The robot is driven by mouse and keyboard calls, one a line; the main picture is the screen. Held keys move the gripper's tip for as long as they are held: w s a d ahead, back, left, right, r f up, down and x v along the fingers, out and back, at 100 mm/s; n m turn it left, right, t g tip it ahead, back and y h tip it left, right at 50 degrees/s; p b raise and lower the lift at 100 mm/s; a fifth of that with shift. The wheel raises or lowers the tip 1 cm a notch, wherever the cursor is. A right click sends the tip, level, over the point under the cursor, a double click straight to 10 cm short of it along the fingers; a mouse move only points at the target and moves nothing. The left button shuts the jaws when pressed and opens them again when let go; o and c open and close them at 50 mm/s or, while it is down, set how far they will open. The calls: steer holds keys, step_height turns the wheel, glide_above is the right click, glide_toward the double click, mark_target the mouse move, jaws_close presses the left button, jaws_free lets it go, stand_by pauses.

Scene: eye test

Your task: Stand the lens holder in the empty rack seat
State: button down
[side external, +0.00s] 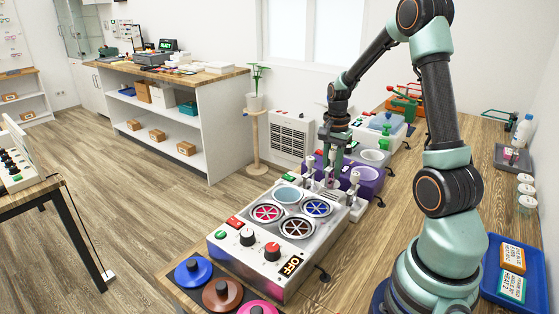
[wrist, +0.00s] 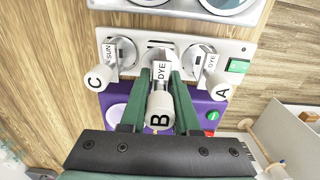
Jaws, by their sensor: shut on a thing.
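My gripper (wrist: 160,78) has its two green fingers closed on either side of the middle lever (wrist: 160,110), which has a white knob marked B and a DYE label. In the side view my gripper (side external: 330,176) reaches down at the back edge of a silvery machine (side external: 245,262); its fingertips are too small there to tell details. Lever C (wrist: 99,78), labelled SUN, is left of it in the wrist view, and lever A (wrist: 218,87), labelled DYE, is right. I cannot make out a lens holder or a rack with an empty seat in either view.
The silvery machine's top has several round wells, with red and blue wheels (side external: 267,213) and a pale blue one. A purple unit (side external: 366,188) stands close behind. Coloured discs (side external: 222,293) lie in front. A blue tray (side external: 492,290) with cards is right of my base.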

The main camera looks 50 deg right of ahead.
mark_target(330, 183)
steer(key=shift+f, duration=2.05)
steer(key=shift+f, duration=0.3)
steer(key=shift+c, duration=1.2)
jaws_free()
steer(key=shift+r, duration=3.05)
